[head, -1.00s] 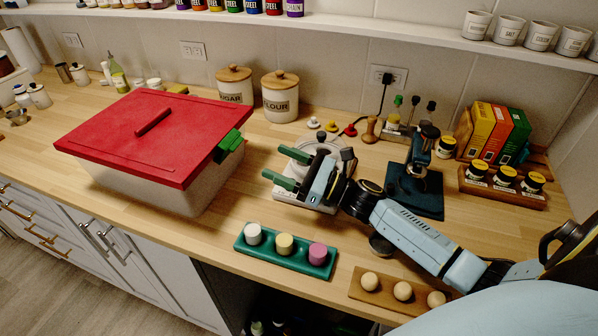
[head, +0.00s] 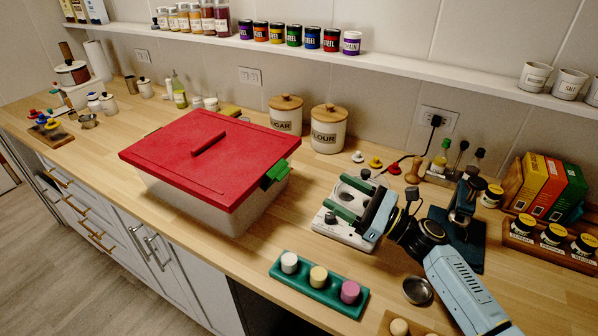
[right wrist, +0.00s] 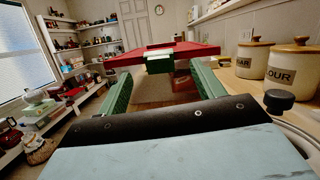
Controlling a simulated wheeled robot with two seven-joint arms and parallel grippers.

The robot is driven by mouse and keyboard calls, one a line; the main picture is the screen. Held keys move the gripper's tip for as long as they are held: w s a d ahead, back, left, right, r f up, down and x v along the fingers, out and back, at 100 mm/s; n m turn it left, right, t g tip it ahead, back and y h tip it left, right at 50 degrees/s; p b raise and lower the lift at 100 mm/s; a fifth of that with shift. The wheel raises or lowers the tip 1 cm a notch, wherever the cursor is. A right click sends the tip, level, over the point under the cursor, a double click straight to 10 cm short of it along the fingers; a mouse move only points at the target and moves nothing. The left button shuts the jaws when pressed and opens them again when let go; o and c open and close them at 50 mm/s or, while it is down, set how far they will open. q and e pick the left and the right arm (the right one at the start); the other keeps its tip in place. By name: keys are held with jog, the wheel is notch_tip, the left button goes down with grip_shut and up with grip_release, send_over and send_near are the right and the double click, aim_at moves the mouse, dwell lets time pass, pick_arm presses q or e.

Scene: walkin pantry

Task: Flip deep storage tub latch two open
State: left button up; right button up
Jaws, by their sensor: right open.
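The storage tub has a red lid (head: 215,150) and a pale translucent body (head: 215,207), and stands on the wooden counter. A green latch (head: 277,174) is on its right side at the lid edge, jutting outward. The far side's latch is almost wholly hidden. My right gripper (head: 337,198) is open and empty, to the right of this latch and apart from it, above a white scale. In the right wrist view the latch (right wrist: 160,61) shows ahead between the two green fingers, below the red lid's edge. My left gripper is not in view.
Sugar (head: 286,113) and flour (head: 329,128) canisters stand behind the gripper. A green tray (head: 318,290) with three coloured pieces lies in front. The white scale (head: 345,234) is under the gripper, and a dark stand (head: 464,208) is to its right. Counter between tub and scale is clear.

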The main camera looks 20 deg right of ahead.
aim_at(285, 174)
pick_arm(q)
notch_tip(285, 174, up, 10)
jog(key=p, duration=0.8)
pick_arm(e)
jog(key=w+a, duration=0.3)
jog(key=w+a+g+h, duration=0.1)
jog(key=w+a, duration=0.2)
jog(key=w, duration=0.1)
jog(key=w+a+m+g+h, duration=0.1)
jog(key=w+a, duration=0.2)
jog(key=shift+w+a, duration=0.3)
jog(key=shift+w, duration=0.05)
jog(key=shift+c, duration=0.5)
jog(key=c, duration=0.5)
jog(key=t+b, duration=0.1)
jog(key=b, duration=0.1)
jog(key=f+y+b, duration=0.1)
jog(key=b, duration=0.2)
jog(key=shift+s+d+f+t+b, duration=0.1)
jog(key=shift+s+d+t+b, duration=0.1)
jog(key=shift+s+t+b, duration=0.15)
pick_arm(q)
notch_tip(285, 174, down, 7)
jog(key=shift+b, duration=0.45)
pick_arm(e)
jog(key=shift+t+y, duration=0.25)
jog(key=shift+y, duration=0.15)
